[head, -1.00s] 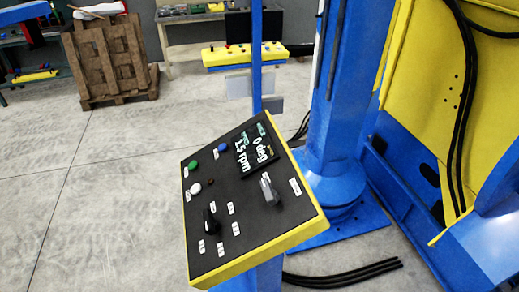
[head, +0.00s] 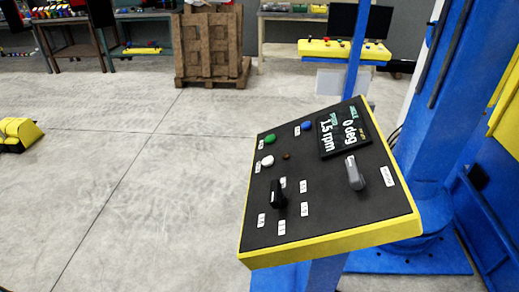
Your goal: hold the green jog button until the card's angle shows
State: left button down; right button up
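The control panel (head: 330,190), a tilted black face with a yellow edge, stands right of centre in the head view. The green button (head: 270,139) is at its upper left, with nothing touching it. A display (head: 344,132) at the panel's upper right reads 0 deg and 1.5 rpm. My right gripper is not in view. The card is not clearly identifiable.
A blue button (head: 306,126), a white button (head: 267,161), a black knob (head: 278,197) and a grey lever (head: 355,174) share the panel. The blue positioner column (head: 425,110) stands at right.

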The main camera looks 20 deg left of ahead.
aim_at(270, 138)
jog(key=j+z, duration=0.15)
jog(key=j, duration=0.35)
jog(key=k+j+z, duration=0.15)
jog(key=j, duration=0.3)
jog(key=k+j+z, duration=0.15)
jog(key=j, duration=0.35)
jog(key=i+j+z, duration=0.1)
jog(key=j, duration=0.25)
jog(key=i+j+z, duration=0.15)
jog(key=j, duration=0.2)
jog(key=i+j+z, duration=0.1)
jog(key=j, duration=0.25)
jog(key=i+j+z, duration=0.2)
jog(key=i+j, duration=0.15)
